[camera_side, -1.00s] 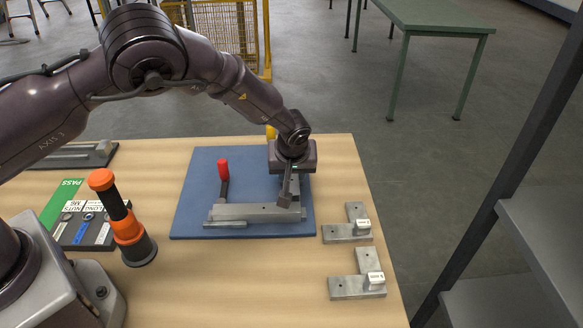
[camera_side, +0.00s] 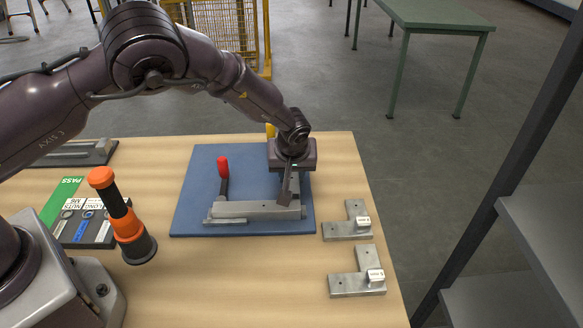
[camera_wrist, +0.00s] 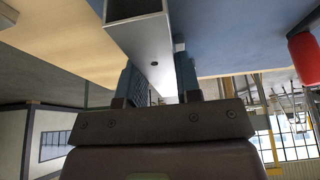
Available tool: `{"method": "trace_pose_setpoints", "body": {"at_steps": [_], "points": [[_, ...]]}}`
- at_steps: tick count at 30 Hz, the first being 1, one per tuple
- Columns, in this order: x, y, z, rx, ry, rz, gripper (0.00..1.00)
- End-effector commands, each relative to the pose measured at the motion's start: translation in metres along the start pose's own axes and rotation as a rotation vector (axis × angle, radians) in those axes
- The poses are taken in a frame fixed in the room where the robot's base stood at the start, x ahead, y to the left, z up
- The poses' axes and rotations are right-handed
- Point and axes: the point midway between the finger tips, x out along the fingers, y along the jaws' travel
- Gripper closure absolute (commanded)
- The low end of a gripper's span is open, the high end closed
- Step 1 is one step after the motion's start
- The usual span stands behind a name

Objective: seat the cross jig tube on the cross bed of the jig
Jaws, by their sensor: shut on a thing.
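My gripper (camera_side: 288,200) is over the right part of the blue board, pointing down, with its fingers shut on a grey square tube. In the wrist view the tube (camera_wrist: 148,45) runs between the two fingers (camera_wrist: 157,82), its hollow end facing the camera. In the side view a long grey bar (camera_side: 250,210), which appears to be this tube, lies left to right low over the jig. A lower grey jig piece (camera_side: 226,221) shows at its front left. The wrist and fingers hide part of the jig, and I cannot tell whether the tube touches the bed.
A red-handled clamp (camera_side: 223,168) stands behind the bar's left end; a yellow handle (camera_side: 270,131) shows behind my wrist. Two L-shaped metal pieces (camera_side: 346,231) (camera_side: 345,284) lie right of the blue board (camera_side: 190,190). An orange and black tool (camera_side: 128,232) stands at left.

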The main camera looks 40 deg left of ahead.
Motion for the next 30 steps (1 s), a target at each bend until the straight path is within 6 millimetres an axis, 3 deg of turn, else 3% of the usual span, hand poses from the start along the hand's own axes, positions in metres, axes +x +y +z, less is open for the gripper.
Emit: {"method": "trace_pose_setpoints", "body": {"at_steps": [30], "points": [[0.014,0.0,0.005,-0.001,0.0,0.001,0.94]]}}
